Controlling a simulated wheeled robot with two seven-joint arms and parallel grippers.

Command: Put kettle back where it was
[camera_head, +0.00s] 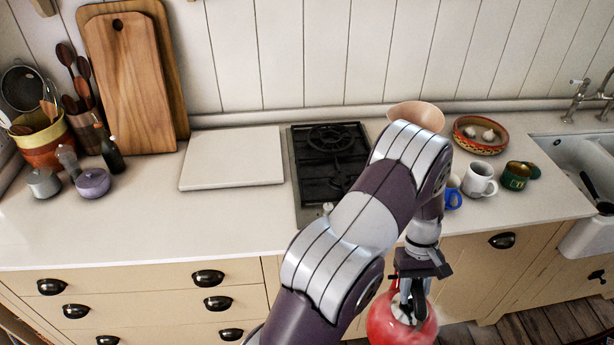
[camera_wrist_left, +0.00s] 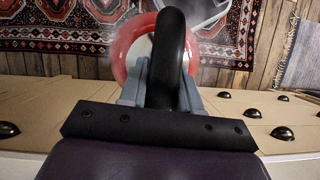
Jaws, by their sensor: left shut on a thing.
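The red kettle (camera_head: 388,325) hangs in front of the counter, below the worktop's front edge, at the bottom of the head view. My left gripper (camera_head: 414,290) is shut on the kettle's dark handle from above. In the left wrist view the black handle (camera_wrist_left: 172,60) stands between the fingers of my left gripper (camera_wrist_left: 160,95), with the kettle's red body (camera_wrist_left: 125,55) beyond it. The black stove (camera_head: 322,190) is set in the worktop, its right part hidden behind my left arm. My right gripper is not in view.
A white board (camera_head: 233,158) lies left of the stove. The sink (camera_head: 580,165) is far right. The worktop's front left (camera_head: 150,225) is clear.

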